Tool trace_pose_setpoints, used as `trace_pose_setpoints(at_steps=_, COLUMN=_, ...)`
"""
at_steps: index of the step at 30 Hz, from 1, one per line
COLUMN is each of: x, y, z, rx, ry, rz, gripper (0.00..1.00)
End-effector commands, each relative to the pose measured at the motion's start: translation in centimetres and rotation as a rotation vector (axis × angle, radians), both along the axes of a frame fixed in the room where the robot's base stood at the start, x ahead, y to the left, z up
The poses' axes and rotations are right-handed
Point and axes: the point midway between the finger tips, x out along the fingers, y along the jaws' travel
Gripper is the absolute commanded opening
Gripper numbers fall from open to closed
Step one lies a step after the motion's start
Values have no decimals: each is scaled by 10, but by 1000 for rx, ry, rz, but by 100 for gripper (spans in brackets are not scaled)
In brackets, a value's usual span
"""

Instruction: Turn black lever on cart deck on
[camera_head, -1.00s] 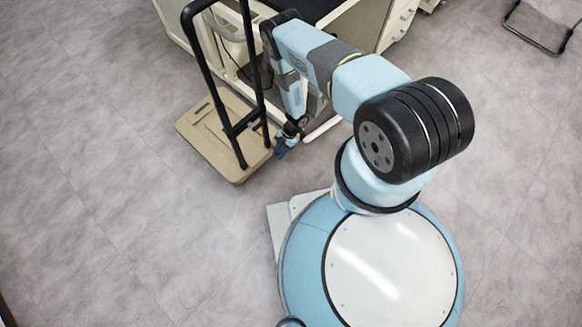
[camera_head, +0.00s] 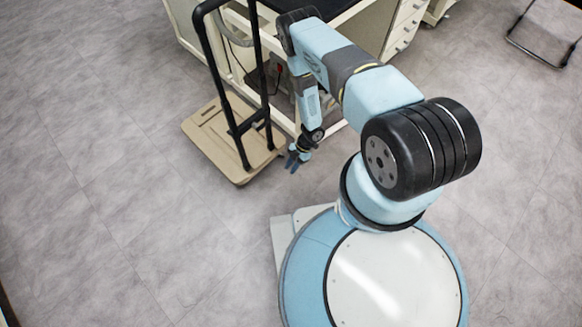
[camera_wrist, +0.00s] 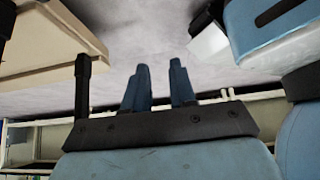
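The cart is a beige deck (camera_head: 205,140) with a tall black tube frame (camera_head: 212,80), at the upper left of the head view. I cannot pick out the black lever for certain there. In the wrist view the deck (camera_wrist: 55,45) is at the upper left, and a dark upright bar (camera_wrist: 82,88) stands left of my fingers; I cannot tell whether it is the lever. My gripper (camera_head: 297,158) points down just right of the deck's right edge, apart from it. In the wrist view its blue fingers (camera_wrist: 160,88) are apart with nothing between them.
A bench with a dark top and cream drawers (camera_head: 408,28) stands behind my arm, its frame close to the gripper. A black metal frame (camera_head: 540,45) is on the floor at far right. The grey floor (camera_head: 110,230) left and in front of the cart is clear.

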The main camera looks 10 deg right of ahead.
Motion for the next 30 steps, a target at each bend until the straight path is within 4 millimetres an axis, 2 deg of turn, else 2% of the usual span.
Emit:
trace_pose_setpoints(at_steps=5, x=6, y=1, z=-3, rx=-19, ry=-9, rz=-32, gripper=26)
trace_pose_setpoints(at_steps=8, x=23, y=-1, z=-10, rx=-74, ry=-30, rz=-125, gripper=26)
trace_pose_setpoints(at_steps=12, x=59, y=-10, z=-24, rx=-196, ry=-65, rz=-344, gripper=26)
trace_pose_setpoints(at_steps=18, x=102, y=-33, z=-39, rx=-374, ry=-79, rz=-700, gripper=26)
trace_pose_setpoints(at_steps=24, x=128, y=-58, z=-46, rx=-533, ry=-43, rz=-1063, gripper=26)
trace_pose_setpoints(at_steps=30, x=137, y=-77, z=-49, rx=-674, ry=50, rz=-1428, gripper=26)
